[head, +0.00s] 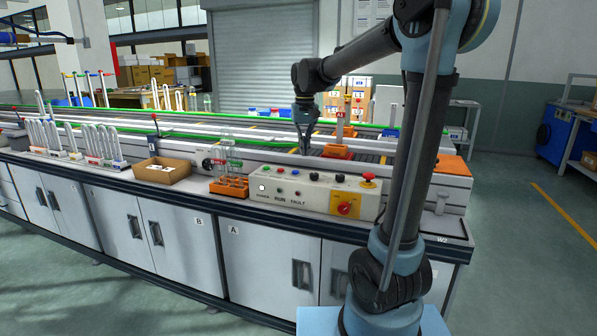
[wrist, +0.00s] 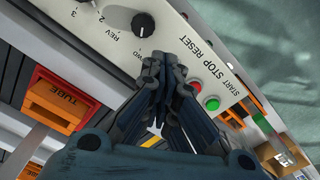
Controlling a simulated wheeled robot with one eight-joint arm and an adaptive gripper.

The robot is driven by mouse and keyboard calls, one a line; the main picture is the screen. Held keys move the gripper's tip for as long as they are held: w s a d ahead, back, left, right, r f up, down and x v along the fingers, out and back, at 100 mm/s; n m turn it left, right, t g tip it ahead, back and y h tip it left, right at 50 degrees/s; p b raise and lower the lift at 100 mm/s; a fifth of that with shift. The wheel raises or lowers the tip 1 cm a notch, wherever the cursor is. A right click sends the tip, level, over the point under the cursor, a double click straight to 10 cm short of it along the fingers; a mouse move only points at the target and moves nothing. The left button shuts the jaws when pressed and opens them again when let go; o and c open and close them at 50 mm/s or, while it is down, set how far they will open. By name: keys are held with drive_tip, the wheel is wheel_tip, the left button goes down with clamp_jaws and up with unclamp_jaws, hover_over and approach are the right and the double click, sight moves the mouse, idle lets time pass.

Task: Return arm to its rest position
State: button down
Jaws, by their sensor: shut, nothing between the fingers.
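My arm stands at the right of the head view, bent over the bench. My gripper (head: 304,150) hangs down above the conveyor, behind the control panel (head: 290,203). In the wrist view my gripper (wrist: 166,62) has its fingers together with nothing between them. The panel (wrist: 195,22) lies beyond the fingertips there, with a black knob (wrist: 142,24), a red button (wrist: 195,87) and a green button (wrist: 212,103). The gap between fingertips and panel cannot be judged. An orange holder marked TUBE (wrist: 62,98) is left of the gripper in the wrist view.
An orange rack (head: 229,187) with tubes and a cardboard tray (head: 162,170) stand left of the panel. Several clear tubes stand farther left. An orange block with an A3 sign (head: 341,115) stands right of the gripper. The floor (head: 520,250) at right is clear.

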drive_tip(key=shift+t, duration=0.3)
drive_tip(key=s+d, duration=0.2)
drive_tip(key=s+d+f, duration=0.1)
drive_tip(key=s+d, duration=0.2)
drive_tip(key=s+d+f, duration=0.1)
drive_tip(key=s+d, duration=0.1)
drive_tip(key=s, duration=0.1)
drive_tip(key=shift+s+d+f, duration=0.2)
drive_tip(key=shift+s+f, duration=0.05)
drive_tip(key=s+d+f, duration=0.3)
drive_tip(key=s+f, duration=0.2)
drive_tip(key=s, duration=0.1)
drive_tip(key=s+d+f+m+t, duration=0.1)
drive_tip(key=s+d+f, duration=0.3)
drive_tip(key=s+f, duration=0.2)
drive_tip(key=s+d+f, duration=0.3)
drive_tip(key=s+f, duration=0.3)
drive_tip(key=s, duration=0.2)
drive_tip(key=shift+s+d+f+m, duration=0.15)
drive_tip(key=shift+s+m, duration=0.1)
drive_tip(key=shift+m, duration=0.05)
